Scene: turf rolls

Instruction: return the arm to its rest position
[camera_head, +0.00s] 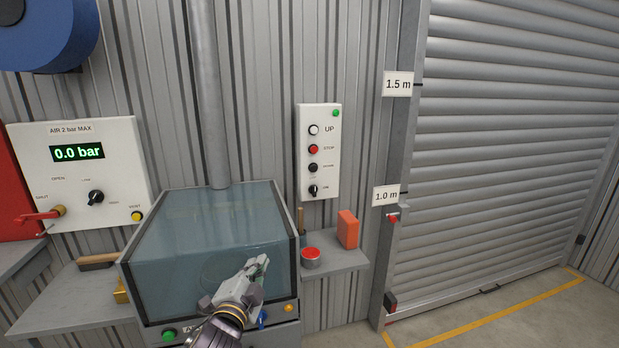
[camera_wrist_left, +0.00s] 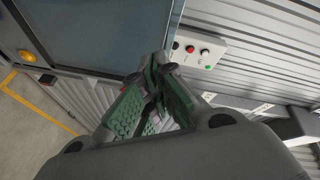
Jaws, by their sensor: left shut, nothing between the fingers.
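My left gripper (camera_head: 258,266) is in front of the glazed cabinet (camera_head: 205,235), with its fingers pointing up and to the right. Its fingers are shut and empty. In the left wrist view the green-padded fingers (camera_wrist_left: 155,78) meet at the tips, with nothing between them. The cabinet's dark glass (camera_wrist_left: 110,28) lies beyond them. I cannot tell whether the fingertips touch the glass. My right gripper is not in view.
A control panel (camera_head: 319,150) and an air panel (camera_head: 78,172) hang on the wall. A small shelf (camera_head: 335,256) right of the cabinet holds an orange block (camera_head: 347,229) and a red-topped tin (camera_head: 310,258). A left shelf (camera_head: 75,298) holds a brush (camera_head: 97,262). A roller shutter (camera_head: 500,150) stands right.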

